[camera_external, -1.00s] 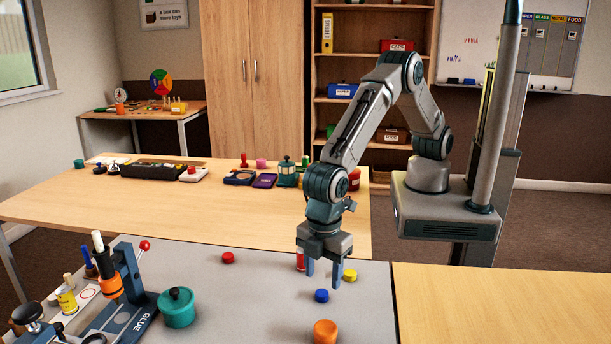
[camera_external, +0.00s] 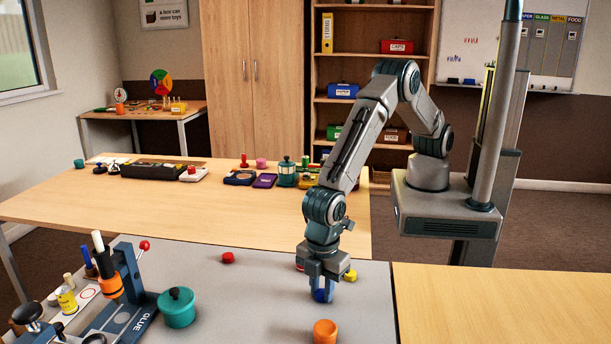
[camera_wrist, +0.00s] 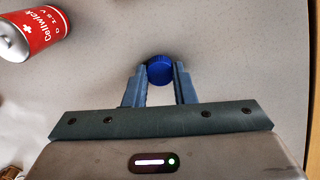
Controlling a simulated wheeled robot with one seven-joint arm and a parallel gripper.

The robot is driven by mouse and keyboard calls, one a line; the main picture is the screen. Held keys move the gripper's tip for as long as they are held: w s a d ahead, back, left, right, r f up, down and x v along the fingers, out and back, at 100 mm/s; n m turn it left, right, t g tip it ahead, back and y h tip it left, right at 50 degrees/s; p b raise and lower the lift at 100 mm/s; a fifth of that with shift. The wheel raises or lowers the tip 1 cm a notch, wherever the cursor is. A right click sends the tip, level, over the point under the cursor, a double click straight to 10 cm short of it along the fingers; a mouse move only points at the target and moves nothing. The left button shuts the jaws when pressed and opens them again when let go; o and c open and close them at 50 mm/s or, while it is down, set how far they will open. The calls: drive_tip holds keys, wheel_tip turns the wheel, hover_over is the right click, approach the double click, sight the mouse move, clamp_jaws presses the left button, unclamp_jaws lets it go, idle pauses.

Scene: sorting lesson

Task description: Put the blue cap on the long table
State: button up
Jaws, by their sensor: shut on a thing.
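The blue cap (camera_external: 320,295) is between the fingers of my gripper (camera_external: 322,293), low over the grey tabletop (camera_external: 245,290). In the wrist view the blue cap (camera_wrist: 159,70) shows its ridged round side between the fingertips of my gripper (camera_wrist: 160,76), which are shut on it. I cannot tell whether the cap still touches the grey surface. The long table could be the wooden table (camera_external: 130,205) behind the grey one; its left and middle front are bare.
An orange cap (camera_external: 325,332), a yellow cap (camera_external: 350,275) and a red cap (camera_external: 228,257) lie nearby. A teal pot (camera_external: 177,308) and a glue press (camera_external: 125,290) stand left. Another wooden surface (camera_external: 500,300) is at right.

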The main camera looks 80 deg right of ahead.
sight(321, 293)
clamp_jaws()
wheel_tip(321, 293, up, 4)
drive_tip(key=shift+r+b, duration=0.2)
drive_tip(key=shift+b, duration=0.15)
drive_tip(key=w+d+r, duration=0.1)
drive_tip(key=d+r, duration=0.1)
drive_tip(key=d, duration=0.1)
drive_tip(key=w+d+r, duration=0.2)
drive_tip(key=d, duration=0.2)
drive_tip(key=w+d+r+b, duration=0.1)
drive_tip(key=d+r, duration=0.1)
drive_tip(key=d, duration=0.2)
drive_tip(key=shift+w+r, duration=0.3)
drive_tip(key=shift+w, duration=0.05)
